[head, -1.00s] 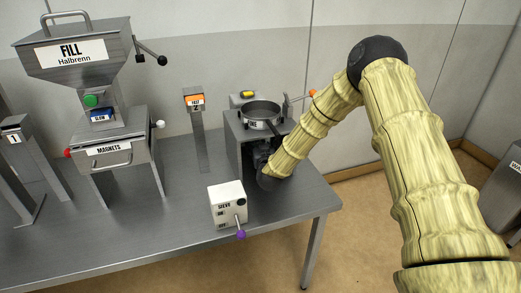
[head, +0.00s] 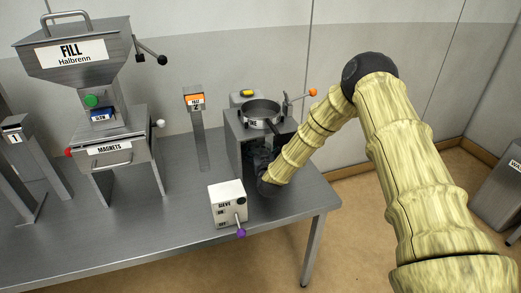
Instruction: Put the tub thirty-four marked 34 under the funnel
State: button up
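I see no tub marked 34 in the head view. My gripper (head: 258,158) is a dark shape inside the open front of the grey stand at the right of the bench. The stand and shadow hide its fingers and anything between them. A round sieve pan (head: 260,113) sits on top of this stand (head: 233,135). A funnel-shaped metal hopper (head: 108,58) marked FILL Halbrenn stands at the back left, with a box marked MAGNETS (head: 108,148) on legs below it. No tub shows between those legs.
A white SIEVE switch box (head: 228,203) with a purple-knobbed lever stands near the front edge. A post marked 2 (head: 198,130) stands mid-bench and a post marked 1 (head: 35,160) at the left. The bench (head: 130,240) is clear at the front left.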

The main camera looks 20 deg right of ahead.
jog(key=shift+r, duration=0.15)
jog(key=s, duration=0.4)
jog(key=s+a+b, duration=0.1)
jog(key=s, duration=0.3)
jog(key=s+a+b, duration=0.1)
jog(key=s, duration=0.3)
jog(key=shift+r, duration=0.3)
